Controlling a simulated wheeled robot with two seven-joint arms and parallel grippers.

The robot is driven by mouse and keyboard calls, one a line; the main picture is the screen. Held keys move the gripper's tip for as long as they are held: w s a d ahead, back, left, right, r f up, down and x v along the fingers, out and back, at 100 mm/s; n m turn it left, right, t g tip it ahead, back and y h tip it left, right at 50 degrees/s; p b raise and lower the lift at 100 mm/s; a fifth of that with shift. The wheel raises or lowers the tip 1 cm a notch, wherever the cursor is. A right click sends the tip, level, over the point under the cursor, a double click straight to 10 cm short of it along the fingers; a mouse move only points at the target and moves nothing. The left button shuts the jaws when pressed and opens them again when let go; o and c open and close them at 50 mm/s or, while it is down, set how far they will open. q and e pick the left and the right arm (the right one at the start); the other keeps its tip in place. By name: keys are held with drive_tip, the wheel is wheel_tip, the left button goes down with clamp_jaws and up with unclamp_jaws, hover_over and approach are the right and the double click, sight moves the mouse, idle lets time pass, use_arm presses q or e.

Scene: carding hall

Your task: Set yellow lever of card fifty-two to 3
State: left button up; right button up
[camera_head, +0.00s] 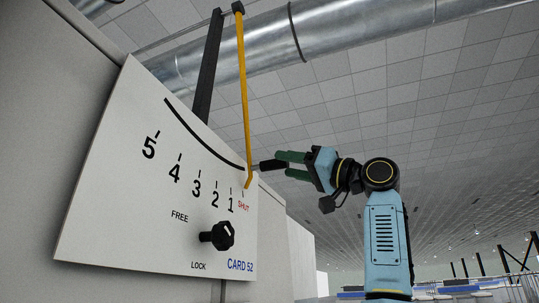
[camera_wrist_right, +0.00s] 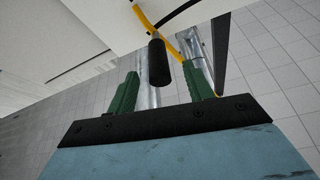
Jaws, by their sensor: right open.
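The yellow lever (camera_head: 243,95) hangs down across the white scale plate (camera_head: 120,200) marked CARD 52; its lower tip is by the SHUT mark, right of 1. A black handle (camera_head: 268,165) sticks out from near the lever's lower end; it also shows in the right wrist view (camera_wrist_right: 157,62). My right gripper (camera_head: 283,163) is open, its green fingers pointing at the handle, whose end lies at or between the fingertips; I see no grip on it. A black knob (camera_head: 222,236) sits between FREE and LOCK; its setting is unclear. My left gripper is not in view.
The grey machine body (camera_head: 40,120) fills the left side. A dark bar (camera_head: 207,70) rises behind the plate beside the lever. A large metal duct (camera_head: 340,35) runs overhead. Space right of the plate is open around my right arm.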

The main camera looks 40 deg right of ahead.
sight(271, 162)
drive_tip(key=p+x, duration=0.2)
drive_tip(key=x, duration=0.3)
drive_tip(key=shift+w+r, duration=0.1)
drive_tip(key=shift+r, duration=0.05)
drive_tip(key=shift+w+a, duration=0.1)
drive_tip(key=shift+w, duration=0.25)
drive_tip(key=shift+s, duration=0.1)
drive_tip(key=shift+c, duration=0.4)
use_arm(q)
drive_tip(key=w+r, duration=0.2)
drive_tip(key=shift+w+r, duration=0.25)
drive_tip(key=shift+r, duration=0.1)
use_arm(e)
clamp_jaws()
